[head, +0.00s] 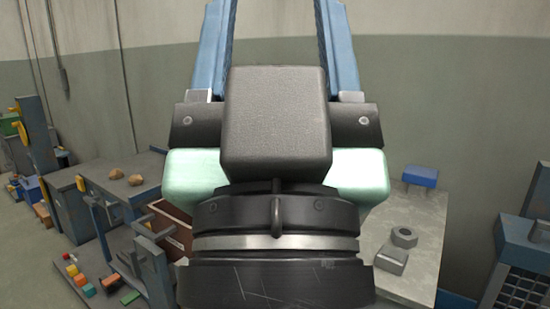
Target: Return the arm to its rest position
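My gripper (276,30) fills the middle of the head view, seen from behind and pointing up and away. Its two blue fingers stand wide apart, with bare wall showing between them. The fingertips are cut off by the top edge of the picture. The dark gripper body (277,125) and the black wrist (275,240) hide much of what lies beyond. I see nothing held between the visible parts of the fingers.
Left: a grey bench (118,180) with two brown lumps, and a low board with several coloured blocks (82,280). Right: a pale table (425,235) with a blue block (420,176), a grey nut-shaped piece (404,237) and a grey block (391,260); a blue grated unit (520,265) stands farther right.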

